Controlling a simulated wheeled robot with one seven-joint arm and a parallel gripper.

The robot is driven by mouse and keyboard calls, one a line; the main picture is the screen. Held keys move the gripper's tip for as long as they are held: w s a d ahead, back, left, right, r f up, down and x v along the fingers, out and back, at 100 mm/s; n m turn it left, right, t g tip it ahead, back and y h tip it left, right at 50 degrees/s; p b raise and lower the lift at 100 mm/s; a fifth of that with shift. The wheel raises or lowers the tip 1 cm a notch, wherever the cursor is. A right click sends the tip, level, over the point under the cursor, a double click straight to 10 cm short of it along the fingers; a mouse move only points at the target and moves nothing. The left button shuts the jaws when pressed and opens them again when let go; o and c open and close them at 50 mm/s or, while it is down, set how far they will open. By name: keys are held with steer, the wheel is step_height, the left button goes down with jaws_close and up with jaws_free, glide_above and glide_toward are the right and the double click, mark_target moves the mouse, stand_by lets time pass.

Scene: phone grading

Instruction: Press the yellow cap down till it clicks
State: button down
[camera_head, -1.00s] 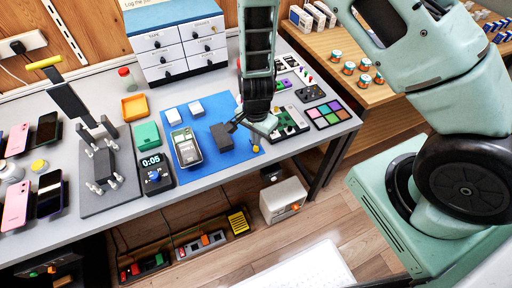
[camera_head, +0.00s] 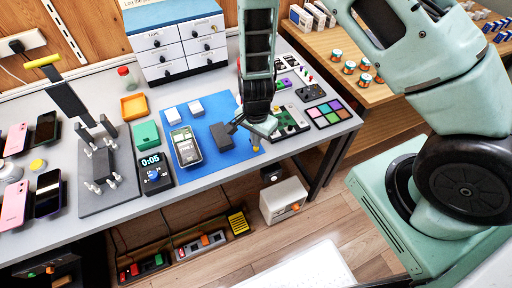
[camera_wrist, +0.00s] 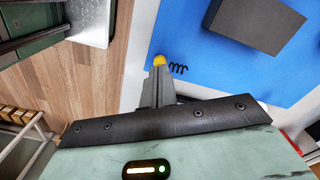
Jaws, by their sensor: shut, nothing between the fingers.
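A small yellow cap (camera_wrist: 159,60) shows in the wrist view, right at the tips of my gripper (camera_wrist: 158,72). The fingers are shut together and hold nothing. They partly cover the cap, and I cannot tell whether they touch it. A small dark spring (camera_wrist: 178,69) lies just right of the cap on the blue mat (camera_wrist: 190,30). In the head view a bit of yellow shows at the mat's right front corner, below my gripper, whose fingertips are hard to make out there.
A green circuit board (camera_head: 290,120) and a colour palette (camera_head: 328,114) lie to the right. A timer (camera_head: 154,170) and a press stand (camera_head: 100,165) are further left.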

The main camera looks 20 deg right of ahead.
steer(key=shift+f+b, duration=0.35)
steer(key=shift+f, duration=0.2)
steer(key=shift+r, duration=0.15)
step_height(320, 180, up, 7)
steer(key=p, duration=0.6)
stand_by(0.5)
stand_by(0.4)
